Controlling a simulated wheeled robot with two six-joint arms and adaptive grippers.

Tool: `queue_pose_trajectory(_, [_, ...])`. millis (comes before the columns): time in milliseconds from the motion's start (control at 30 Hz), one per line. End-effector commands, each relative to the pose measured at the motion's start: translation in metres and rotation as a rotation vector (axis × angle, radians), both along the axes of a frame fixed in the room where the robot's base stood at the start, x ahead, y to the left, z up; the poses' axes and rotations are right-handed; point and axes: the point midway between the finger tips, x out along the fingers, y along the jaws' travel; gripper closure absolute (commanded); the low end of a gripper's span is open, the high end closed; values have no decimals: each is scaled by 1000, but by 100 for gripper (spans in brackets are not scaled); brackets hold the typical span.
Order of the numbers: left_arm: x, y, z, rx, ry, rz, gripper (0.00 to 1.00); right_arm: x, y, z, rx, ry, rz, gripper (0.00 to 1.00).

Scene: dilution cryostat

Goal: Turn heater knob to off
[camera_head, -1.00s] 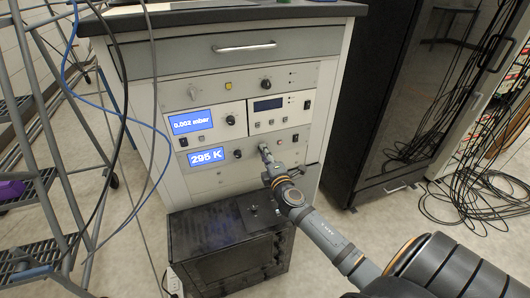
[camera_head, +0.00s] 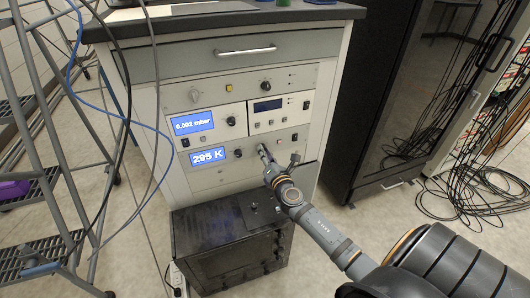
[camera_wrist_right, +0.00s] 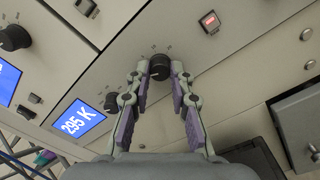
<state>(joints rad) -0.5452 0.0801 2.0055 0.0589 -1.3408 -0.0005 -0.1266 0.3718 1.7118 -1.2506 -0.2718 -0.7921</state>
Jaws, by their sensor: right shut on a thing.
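A black round knob (camera_wrist_right: 160,66) with small marks around it sits on the pale lower panel, right of the blue 295 K display (camera_head: 208,156). The display also shows in the right wrist view (camera_wrist_right: 80,119). My right gripper (camera_wrist_right: 159,70) has its fingertips on either side of this knob and is shut on it. In the head view my right gripper (camera_head: 263,150) reaches the panel and mostly hides the knob. I cannot read the knob's setting. My left gripper is not in view.
Another black knob (camera_wrist_right: 111,101) sits beside the display. A lit red switch (camera_wrist_right: 209,21) is above right of the held knob. A black box (camera_head: 225,255) stands below the panel. Blue and black cables (camera_head: 150,125) hang at the left.

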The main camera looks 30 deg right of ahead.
Motion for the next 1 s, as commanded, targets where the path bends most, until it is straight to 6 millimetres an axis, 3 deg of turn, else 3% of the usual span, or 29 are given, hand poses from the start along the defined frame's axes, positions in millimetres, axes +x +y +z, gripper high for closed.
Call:
queue_pose_trajectory(700, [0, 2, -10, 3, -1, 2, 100, -1, 0, -2, -72, 21, 2, 100])
queue_pose_trajectory(733, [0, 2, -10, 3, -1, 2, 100, -1, 0, -2, -72, 21, 2, 77])
queue_pose_trajectory(900, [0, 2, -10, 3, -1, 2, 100, 0, 0, -2, -72, 20, 1, 56])
queue_pose_trajectory(1000, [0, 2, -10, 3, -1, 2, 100, 0, 0, -1, -72, 20, 1, 56])
